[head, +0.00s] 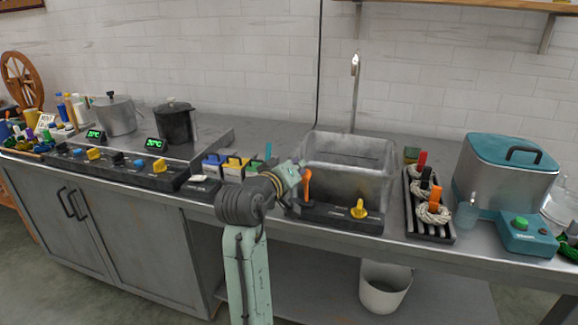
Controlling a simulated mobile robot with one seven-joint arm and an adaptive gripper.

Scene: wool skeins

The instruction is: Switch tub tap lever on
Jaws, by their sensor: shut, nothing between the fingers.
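The grey tub (371,178) stands on the counter, with a thin upright spout (355,90) behind it. On the dark panel (330,214) at the tub's front are an upright orange lever (307,188) at the left and a yellow knob (358,209) at the right. The orange lever looks like the tap lever; I cannot read its label. My gripper (296,178) is shut and empty, just left of the orange lever. Whether it touches the lever I cannot tell. My arm hides the panel's left end and part of the counter.
A rack (447,235) with several white skeins stands right of the tub, and a teal-lidded machine (508,175) stands beyond it. Left are small blue and yellow containers (223,167), a knob panel (120,170) and two pots. A white bucket (384,288) is below the counter.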

